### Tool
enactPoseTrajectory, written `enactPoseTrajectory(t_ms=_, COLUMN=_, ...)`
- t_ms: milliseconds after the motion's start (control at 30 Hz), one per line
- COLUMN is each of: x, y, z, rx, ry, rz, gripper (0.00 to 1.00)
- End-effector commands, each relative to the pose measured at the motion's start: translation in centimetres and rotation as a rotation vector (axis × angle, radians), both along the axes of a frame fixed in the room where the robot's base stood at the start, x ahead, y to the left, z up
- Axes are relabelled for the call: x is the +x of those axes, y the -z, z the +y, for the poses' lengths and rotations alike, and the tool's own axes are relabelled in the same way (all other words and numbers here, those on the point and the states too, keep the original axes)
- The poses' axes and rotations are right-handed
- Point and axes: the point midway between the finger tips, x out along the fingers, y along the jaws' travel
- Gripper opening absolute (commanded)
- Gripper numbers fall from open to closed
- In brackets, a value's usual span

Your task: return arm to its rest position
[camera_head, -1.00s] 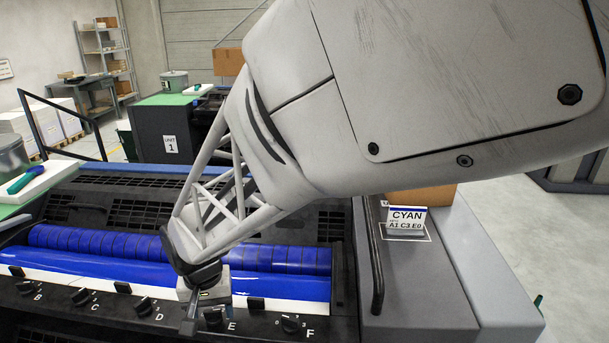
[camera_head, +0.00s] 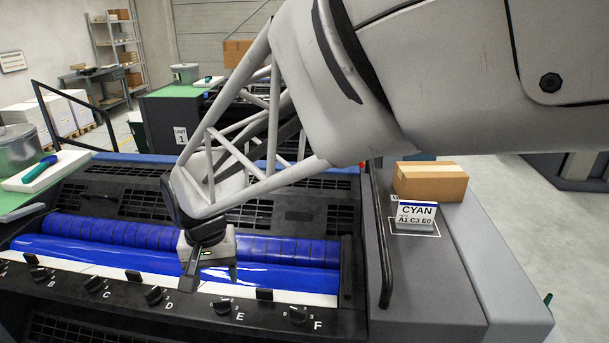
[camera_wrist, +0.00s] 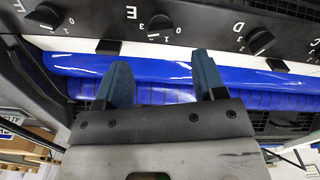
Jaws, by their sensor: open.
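My gripper (camera_head: 190,268) hangs over the front of the ink unit, above the blue ink and the knob panel, around knobs D and E. In the wrist view my gripper (camera_wrist: 162,76) shows two blue fingers wide apart with nothing between them. Behind them lie the blue ink roller (camera_wrist: 165,93) and the blue ink (camera_wrist: 170,62). Knob E (camera_head: 221,306) and knob D (camera_head: 153,295) sit on the black panel, apart from the fingers. Knob F (camera_head: 298,315) is further right. My pale arm fills the upper right of the head view.
A black handrail (camera_head: 383,245) stands right of the rollers. Beyond it are a CYAN card (camera_head: 416,216) and a cardboard box (camera_head: 430,181) on a grey cover. At left, a green shelf (camera_head: 45,197) bears a tin (camera_head: 18,150) and a blue-green tool on a white pad.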

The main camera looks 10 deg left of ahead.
Motion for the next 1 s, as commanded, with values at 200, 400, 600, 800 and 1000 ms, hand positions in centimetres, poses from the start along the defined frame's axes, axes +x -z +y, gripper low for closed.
enactPoseTrajectory(t_ms=200, x=0.0, y=0.0, z=-0.1, rx=0.000, ry=0.001, rz=0.000, gripper=0.64)
enactPoseTrajectory(t_ms=400, x=0.4, y=-0.4, z=-1.5, rx=0.005, ry=0.011, rz=-0.005, gripper=0.64)
enactPoseTrajectory(t_ms=600, x=1.3, y=-1.5, z=-5.3, rx=0.016, ry=0.036, rz=-0.019, gripper=0.64)
enactPoseTrajectory(t_ms=800, x=2.1, y=-2.8, z=-10.6, rx=0.030, ry=0.071, rz=-0.039, gripper=0.64)
enactPoseTrajectory(t_ms=1000, x=2.1, y=-3.8, z=-15.8, rx=0.040, ry=0.104, rz=-0.062, gripper=0.64)
